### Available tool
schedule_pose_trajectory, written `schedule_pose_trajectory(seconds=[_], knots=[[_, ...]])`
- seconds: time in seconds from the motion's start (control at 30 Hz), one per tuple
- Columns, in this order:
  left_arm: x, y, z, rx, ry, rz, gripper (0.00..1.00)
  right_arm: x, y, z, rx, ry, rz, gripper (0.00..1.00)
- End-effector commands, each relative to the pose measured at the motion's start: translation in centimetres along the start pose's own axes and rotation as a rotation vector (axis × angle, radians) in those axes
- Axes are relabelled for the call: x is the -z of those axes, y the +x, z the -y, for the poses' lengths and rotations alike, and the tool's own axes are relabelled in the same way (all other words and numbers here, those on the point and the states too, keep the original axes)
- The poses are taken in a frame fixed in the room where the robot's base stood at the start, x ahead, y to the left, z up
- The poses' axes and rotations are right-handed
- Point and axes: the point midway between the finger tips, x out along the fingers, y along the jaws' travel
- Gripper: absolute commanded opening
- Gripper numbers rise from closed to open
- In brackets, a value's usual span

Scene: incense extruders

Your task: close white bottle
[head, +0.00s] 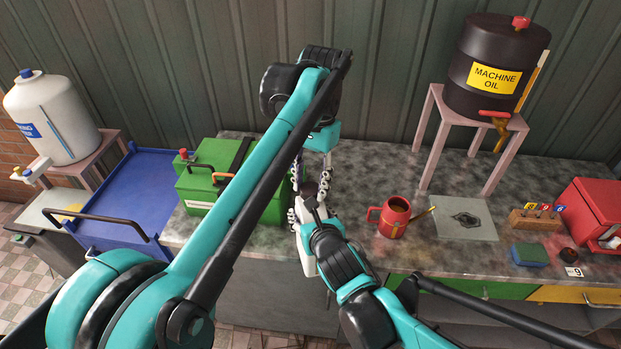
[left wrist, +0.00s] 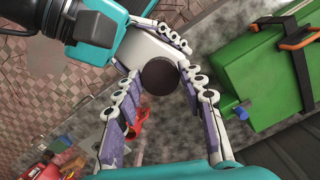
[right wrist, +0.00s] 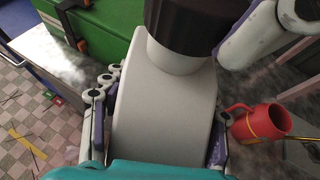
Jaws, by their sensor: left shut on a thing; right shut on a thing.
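The white bottle (head: 307,252) is held upright or nearly so above the front edge of the counter. It fills the middle of the right wrist view (right wrist: 165,110). Its dark cap (right wrist: 195,22) sits on the neck; it also shows as a black disc in the left wrist view (left wrist: 159,76). I cannot tell how tightly it is seated. My right gripper (head: 306,214) is shut around the bottle's body. My left gripper (left wrist: 160,82) comes from above and is shut on the cap. In the head view the arms partly hide the cap and bottle.
A green box (head: 207,185) stands close on the left, beside a blue tray (head: 150,175). A red mug (head: 394,217) stands close on the right. Farther right are a machine oil barrel (head: 495,65) on a stand, a grey plate (head: 463,218) and a red box (head: 594,213).

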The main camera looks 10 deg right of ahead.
Motion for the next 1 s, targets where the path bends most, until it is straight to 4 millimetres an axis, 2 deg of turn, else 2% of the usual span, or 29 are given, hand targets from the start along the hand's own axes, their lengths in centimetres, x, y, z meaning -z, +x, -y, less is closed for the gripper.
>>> schedule_pose_trajectory(seconds=[1.0], knots=[[0.15,1.08,0.00,0.000,0.000,0.000,0.29,-0.06,0.00,-0.01,0.000,0.000,0.001,0.00]])
